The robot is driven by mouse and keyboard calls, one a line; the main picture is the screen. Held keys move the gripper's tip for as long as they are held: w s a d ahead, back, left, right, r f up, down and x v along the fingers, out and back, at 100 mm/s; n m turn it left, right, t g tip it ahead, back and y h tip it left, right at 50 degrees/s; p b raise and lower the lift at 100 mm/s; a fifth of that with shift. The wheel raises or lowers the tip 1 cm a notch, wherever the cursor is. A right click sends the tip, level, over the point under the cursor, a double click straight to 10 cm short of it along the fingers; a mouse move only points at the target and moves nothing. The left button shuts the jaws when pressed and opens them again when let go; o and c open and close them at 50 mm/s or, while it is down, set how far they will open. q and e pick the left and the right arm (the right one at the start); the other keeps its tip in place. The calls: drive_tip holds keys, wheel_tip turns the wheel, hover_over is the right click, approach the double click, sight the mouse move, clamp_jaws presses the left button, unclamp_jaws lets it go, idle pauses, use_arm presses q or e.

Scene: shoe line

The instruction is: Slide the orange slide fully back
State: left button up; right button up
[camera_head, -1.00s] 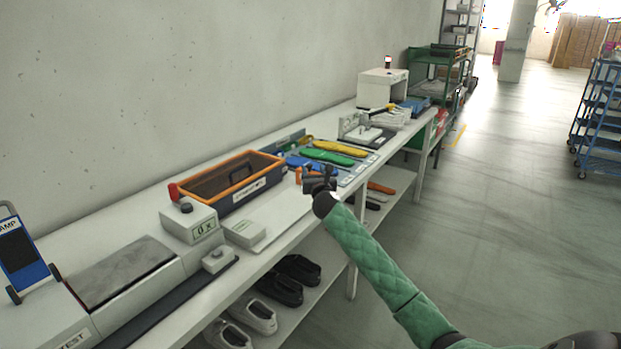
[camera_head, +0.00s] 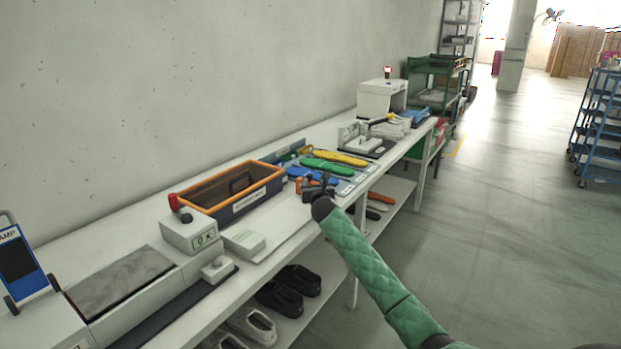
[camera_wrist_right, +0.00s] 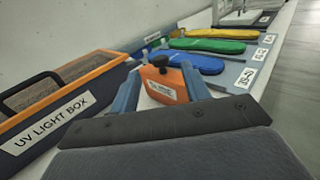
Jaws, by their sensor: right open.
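The orange slide (camera_wrist_right: 165,84) shows in the right wrist view as an orange block with a white label and a black knob on top. It sits between the two spread fingers of my right gripper (camera_wrist_right: 160,85), which is open. I cannot tell whether the fingers touch it. In the head view only a little orange (camera_head: 299,185) shows beside the right gripper (camera_head: 318,187), which hides the rest. The right arm reaches in from the lower right over the bench front edge. My left gripper is in neither view.
The orange-rimmed UV light box (camera_head: 232,190) stands left of the gripper. Blue, green (camera_head: 327,167) and yellow (camera_head: 340,158) insoles lie beyond it. A white box with a display (camera_head: 190,232) stands nearer. Shoes (camera_head: 288,290) sit on the lower shelf.

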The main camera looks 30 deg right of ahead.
sight(310, 176)
drive_tip(key=shift+p+x, duration=0.35)
drive_tip(key=shift+x, duration=1.95)
drive_tip(key=shift+c, duration=0.5)
clamp_jaws()
drive_tip(key=shift+d, duration=0.1)
